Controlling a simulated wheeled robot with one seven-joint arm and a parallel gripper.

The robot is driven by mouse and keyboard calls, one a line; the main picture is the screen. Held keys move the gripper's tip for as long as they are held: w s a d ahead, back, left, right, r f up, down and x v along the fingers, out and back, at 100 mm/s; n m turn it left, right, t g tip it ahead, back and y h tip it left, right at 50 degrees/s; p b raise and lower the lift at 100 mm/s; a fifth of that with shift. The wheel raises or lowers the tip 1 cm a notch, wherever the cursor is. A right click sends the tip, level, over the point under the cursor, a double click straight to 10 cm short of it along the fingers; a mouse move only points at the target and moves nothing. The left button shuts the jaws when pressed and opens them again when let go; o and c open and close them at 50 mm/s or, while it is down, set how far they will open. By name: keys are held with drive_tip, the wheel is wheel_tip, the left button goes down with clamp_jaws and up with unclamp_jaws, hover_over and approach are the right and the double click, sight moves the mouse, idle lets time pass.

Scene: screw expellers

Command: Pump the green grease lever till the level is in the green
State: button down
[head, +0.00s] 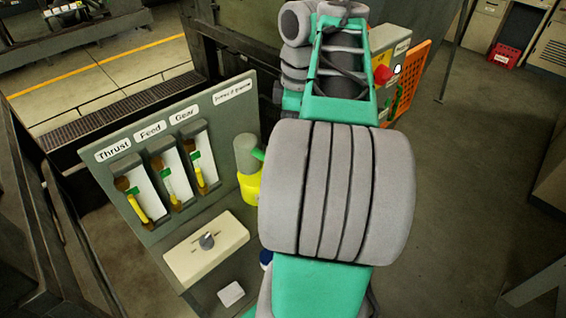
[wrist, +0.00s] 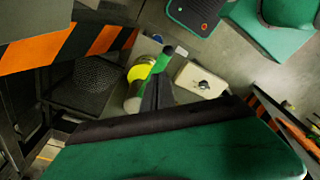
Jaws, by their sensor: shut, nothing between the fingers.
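The green grease lever (wrist: 160,63) with a darker knob at its end shows in the wrist view. It rises beside the grease pump, a grey cylinder (head: 246,153) on a yellow base (head: 250,187); my arm hides most of the lever in the head view. My gripper (wrist: 158,80) is shut and empty, its dark fingers pointing at the lever and overlapping its lower part; contact cannot be told. The panel carries three gauges labelled Thrust (head: 137,193), Feed (head: 171,178) and Gear (head: 199,163). Each has a green mark and yellow in it; exact levels are too small to read.
A cream box with a selector knob (head: 207,241) sits in front of the gauges, near the pump. A white block (head: 231,293) lies lower down. A red button on an orange-edged box (head: 383,73) stands behind my arm. Open floor lies to the right.

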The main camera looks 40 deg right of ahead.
drive_tip(key=shift+w+a+f+b, duration=0.15)
drive_tip(key=shift+f+b, duration=1.1)
drive_tip(key=shift+f, duration=0.5)
drive_tip(key=shift+w+a+f+b, duration=0.1)
drive_tip(key=shift+w+f+b, duration=0.05)
drive_tip(key=shift+f+b, duration=1.35)
drive_tip(key=shift+f+p, duration=0.2)
drive_tip(key=shift+p, duration=0.1)
